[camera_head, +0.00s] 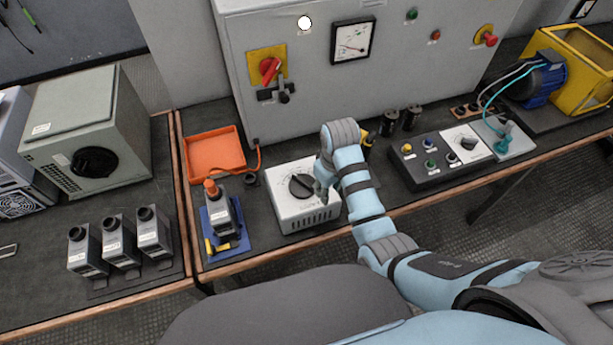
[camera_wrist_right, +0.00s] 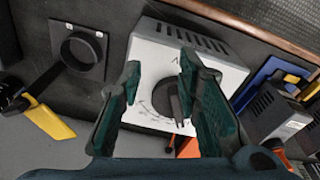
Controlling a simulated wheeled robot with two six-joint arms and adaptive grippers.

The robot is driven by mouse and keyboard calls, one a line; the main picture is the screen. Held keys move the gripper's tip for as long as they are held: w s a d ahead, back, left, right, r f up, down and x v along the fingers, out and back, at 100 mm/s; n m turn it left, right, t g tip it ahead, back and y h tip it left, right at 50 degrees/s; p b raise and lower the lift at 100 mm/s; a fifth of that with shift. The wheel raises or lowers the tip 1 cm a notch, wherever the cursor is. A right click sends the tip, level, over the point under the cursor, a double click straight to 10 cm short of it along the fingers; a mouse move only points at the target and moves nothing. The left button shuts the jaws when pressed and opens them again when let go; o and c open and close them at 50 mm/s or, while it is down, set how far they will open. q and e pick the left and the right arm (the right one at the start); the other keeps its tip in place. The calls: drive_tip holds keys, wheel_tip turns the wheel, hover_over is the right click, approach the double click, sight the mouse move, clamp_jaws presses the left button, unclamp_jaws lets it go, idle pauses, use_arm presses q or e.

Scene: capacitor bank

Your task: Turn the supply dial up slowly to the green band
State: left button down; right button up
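The supply is a white box (camera_head: 303,212) with a vented front and a black dial (camera_head: 302,186) on its top. In the right wrist view the box (camera_wrist_right: 145,55) shows a scale around the dial (camera_wrist_right: 166,98). My right gripper (camera_head: 323,188) is over the right side of the box, beside the dial. In the wrist view its two dark green fingers (camera_wrist_right: 160,64) are apart, with the dial showing between them; I cannot tell if they touch it. A meter (camera_head: 353,41) with a red needle is on the grey cabinet; its green band is too small to make out. My left gripper is not in view.
Left of the supply are an orange tray (camera_head: 214,150) and a blue stand (camera_head: 222,226) holding a grey capacitor. A black button box (camera_head: 430,155) stands to the right. The cabinet (camera_head: 300,75) carries a red rotary switch (camera_head: 269,68).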

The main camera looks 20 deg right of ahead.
sight(306, 182)
drive_tip(key=w+a+r+n+g, duration=0.1)
drive_tip(key=w+a+r+n, duration=0.35)
drive_tip(key=r, duration=0.65)
drive_tip(key=shift+m, duration=0.85)
drive_tip(key=f+b, duration=0.1)
drive_tip(key=f, duration=0.3)
drive_tip(key=w+f+b, duration=0.1)
drive_tip(key=f+b, duration=0.1)
drive_tip(key=f, duration=0.3)
drive_tip(key=f+b, duration=0.1)
drive_tip(key=f, duration=0.4)
drive_tip(key=shift+w+f+b, duration=0.15)
drive_tip(key=shift+w+b, duration=0.2)
clamp_jaws()
